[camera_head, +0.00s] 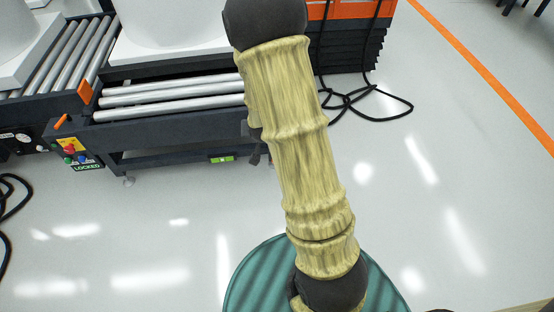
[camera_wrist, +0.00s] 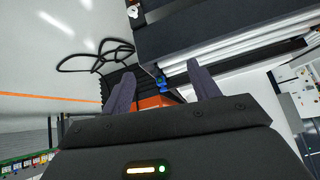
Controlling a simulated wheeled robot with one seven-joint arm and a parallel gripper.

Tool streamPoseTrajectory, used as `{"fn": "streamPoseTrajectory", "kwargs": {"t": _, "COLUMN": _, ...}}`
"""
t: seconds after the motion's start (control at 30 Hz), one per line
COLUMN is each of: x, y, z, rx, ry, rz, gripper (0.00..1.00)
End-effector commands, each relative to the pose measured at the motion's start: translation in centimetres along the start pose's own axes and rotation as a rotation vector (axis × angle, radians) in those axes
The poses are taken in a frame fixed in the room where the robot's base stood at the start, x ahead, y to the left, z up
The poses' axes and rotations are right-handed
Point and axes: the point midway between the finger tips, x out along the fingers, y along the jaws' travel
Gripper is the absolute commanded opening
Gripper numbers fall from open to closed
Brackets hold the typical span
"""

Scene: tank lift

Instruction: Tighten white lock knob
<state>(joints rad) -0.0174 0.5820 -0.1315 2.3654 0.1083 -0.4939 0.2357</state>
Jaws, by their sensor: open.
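My gripper (camera_wrist: 161,70) shows in the wrist view with its two dark fingers spread apart and nothing held between them. In the head view my sleeved arm covers it. I cannot clearly make out a white lock knob. A small white piece (camera_wrist: 132,12) shows at the top of the wrist view by the conveyor's dark frame, well beyond the fingers; I cannot tell whether it is the knob or a foot. A small blue part (camera_wrist: 162,80) shows between the fingers, farther off. The roller conveyor (camera_head: 165,145) stands at upper left in the head view, partly hidden by my arm.
A control panel (camera_head: 76,152) with coloured buttons and a green LOCKED label (camera_head: 88,168) is on the conveyor's left. White tanks (camera_head: 170,30) stand on the rollers. A black cable (camera_head: 385,112) lies looped on the floor at right. The floor in front is clear.

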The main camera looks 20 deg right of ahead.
Motion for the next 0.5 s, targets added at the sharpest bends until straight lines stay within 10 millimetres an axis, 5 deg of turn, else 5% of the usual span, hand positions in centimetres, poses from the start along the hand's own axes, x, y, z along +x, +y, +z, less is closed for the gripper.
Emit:
{"fn": "streamPoseTrajectory", "kwargs": {"t": 0.03, "x": 4.0, "y": 0.9, "z": 1.7, "rx": 0.02, "ry": 0.039, "rz": 0.014, "gripper": 0.61}}
{"fn": "streamPoseTrajectory", "kwargs": {"t": 0.1, "x": 7.5, "y": 1.9, "z": 2.4, "rx": 0.048, "ry": 0.106, "rz": 0.027, "gripper": 0.61}}
{"fn": "streamPoseTrajectory", "kwargs": {"t": 0.5, "x": 23.9, "y": 7.8, "z": 9.5, "rx": 0.105, "ry": 0.503, "rz": 0.038, "gripper": 0.61}}
